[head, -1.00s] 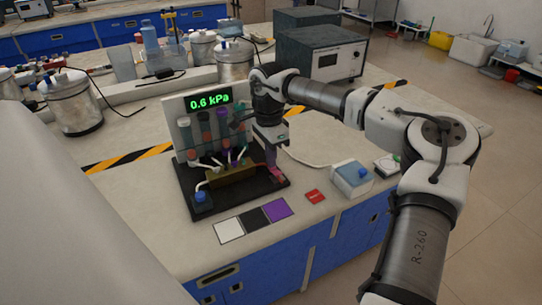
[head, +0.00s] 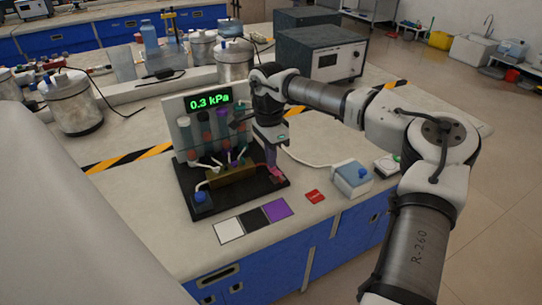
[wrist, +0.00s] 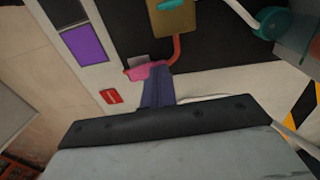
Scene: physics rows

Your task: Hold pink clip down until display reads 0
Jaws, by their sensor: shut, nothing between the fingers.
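The pink clip (head: 277,173) sits at the right front corner of the black base of the apparatus, on a red tube. In the wrist view the pink clip (wrist: 147,71) lies right at the tip of my gripper (wrist: 155,90). My gripper (head: 271,160) points down with its fingers shut and nothing between them. Its tip appears to touch the clip from above, though the exact contact is partly hidden. The green display (head: 208,100) on the back panel reads 0.3 kPa.
A brass block (head: 232,174) with tubes sits on the black base (head: 236,197), with a blue knob (head: 200,197) at left. White, black and purple squares (head: 277,209) and a red tag (head: 315,197) lie in front.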

